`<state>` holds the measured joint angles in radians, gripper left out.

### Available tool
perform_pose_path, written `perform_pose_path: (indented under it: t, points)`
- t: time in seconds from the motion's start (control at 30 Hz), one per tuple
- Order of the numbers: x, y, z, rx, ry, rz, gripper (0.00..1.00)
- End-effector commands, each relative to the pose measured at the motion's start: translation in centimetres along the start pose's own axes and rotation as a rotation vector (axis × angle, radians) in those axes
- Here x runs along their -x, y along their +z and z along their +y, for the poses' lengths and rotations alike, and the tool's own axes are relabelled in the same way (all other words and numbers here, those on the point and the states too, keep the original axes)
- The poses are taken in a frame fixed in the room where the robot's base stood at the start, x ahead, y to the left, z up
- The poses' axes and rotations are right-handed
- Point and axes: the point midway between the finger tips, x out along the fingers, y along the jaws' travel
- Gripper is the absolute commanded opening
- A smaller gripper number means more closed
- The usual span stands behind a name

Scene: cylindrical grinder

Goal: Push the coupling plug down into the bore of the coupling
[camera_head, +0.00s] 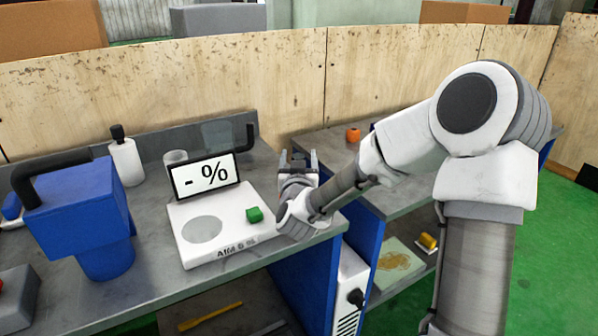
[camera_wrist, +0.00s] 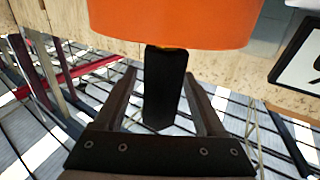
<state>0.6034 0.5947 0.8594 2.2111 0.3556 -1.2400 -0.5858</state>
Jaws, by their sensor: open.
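My gripper (camera_head: 298,158) is open above the bench, right of the white scale, its fingers pointing away from the head camera. In the wrist view, which appears upside down, a black post (camera_wrist: 164,85) stands out from a wide orange body (camera_wrist: 170,25). The post shows between the two open fingers (camera_wrist: 165,90), with gaps on both sides. I cannot tell whether this is the coupling plug. A small orange piece (camera_head: 353,135) stands on the right bench; I cannot tell whether it is the coupling. No bore is clearly visible.
A blue jug-like container (camera_head: 80,205) and a white bottle (camera_head: 126,162) stand left. A plywood wall (camera_head: 250,75) closes off the back. A yellow piece (camera_head: 428,241) lies on a lower shelf.

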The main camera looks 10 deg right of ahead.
Motion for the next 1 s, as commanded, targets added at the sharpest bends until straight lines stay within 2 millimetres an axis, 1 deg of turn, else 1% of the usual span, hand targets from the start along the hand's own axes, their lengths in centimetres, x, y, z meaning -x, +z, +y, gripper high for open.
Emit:
perform_pose_path:
  t: [0.17,0.3,0.57,1.0]
  points:
    - [0.0,0.0,-0.01,0.0,0.0,0.0,0.72]
    - [0.0,-0.01,-0.01,0.0,0.0,0.0,0.47]
    - [0.0,-0.02,-0.01,0.0,0.0,0.001,0.01]
    - [-0.02,-0.26,-0.02,0.001,0.0,0.003,0.0]
